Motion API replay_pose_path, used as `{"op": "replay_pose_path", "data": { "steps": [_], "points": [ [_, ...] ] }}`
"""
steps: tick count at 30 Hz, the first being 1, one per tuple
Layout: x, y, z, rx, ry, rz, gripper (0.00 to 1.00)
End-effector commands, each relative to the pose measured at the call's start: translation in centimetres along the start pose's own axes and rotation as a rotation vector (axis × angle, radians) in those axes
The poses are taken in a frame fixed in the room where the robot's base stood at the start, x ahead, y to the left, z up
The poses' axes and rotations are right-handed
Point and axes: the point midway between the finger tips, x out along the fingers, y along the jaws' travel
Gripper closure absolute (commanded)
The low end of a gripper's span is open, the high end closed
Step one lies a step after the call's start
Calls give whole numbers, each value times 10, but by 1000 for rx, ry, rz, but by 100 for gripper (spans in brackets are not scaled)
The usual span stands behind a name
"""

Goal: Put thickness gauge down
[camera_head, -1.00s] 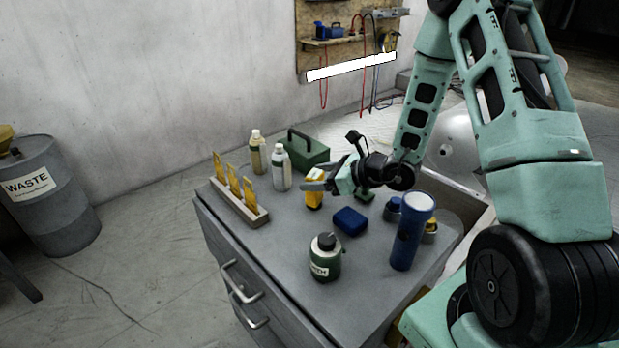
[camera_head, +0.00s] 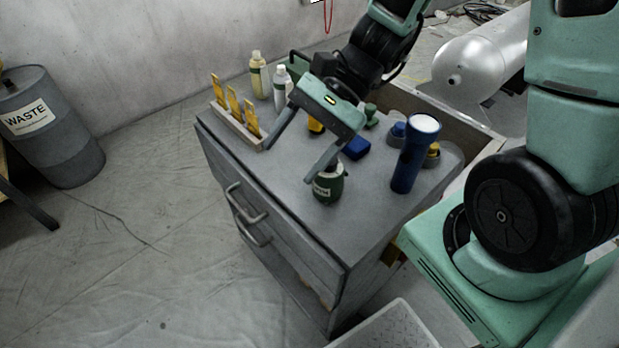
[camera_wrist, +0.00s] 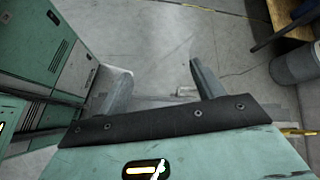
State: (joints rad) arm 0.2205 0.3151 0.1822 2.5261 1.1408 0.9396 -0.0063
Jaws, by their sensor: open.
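My gripper (camera_head: 290,163) is open, its two fingers apart with nothing between them, above the front part of the grey cabinet top (camera_head: 372,215). The wrist view also shows the open fingers (camera_wrist: 158,67), with floor beyond. A yellow device (camera_head: 315,124), which may be the thickness gauge, is on the cabinet top behind my gripper, mostly hidden by it. A dark green bottle with a label (camera_head: 328,189) stands right by the right fingertip, its top covered by the finger; I cannot tell if they touch.
A rack of yellow pieces (camera_head: 236,120), two bottles (camera_head: 258,76), a blue box (camera_head: 356,148) and a tall blue cylinder (camera_head: 412,160) crowd the cabinet top. The front right of the top is clear. A waste barrel (camera_head: 45,140) stands left; a grey crate (camera_head: 385,325) lies below.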

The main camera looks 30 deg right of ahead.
Motion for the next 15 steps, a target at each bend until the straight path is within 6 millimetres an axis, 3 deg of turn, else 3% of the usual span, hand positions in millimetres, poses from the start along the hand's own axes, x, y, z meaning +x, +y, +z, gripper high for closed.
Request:
{"op": "replay_pose_path", "data": {
  "steps": [1,6,12,15],
  "points": [
    [13,16,23,-185,27,145,33],
    [26,62,59,-819,147,566,33],
    [25,68,78,-1395,267,831,33],
    [24,66,84,-1541,297,883,33]
  ]
}}
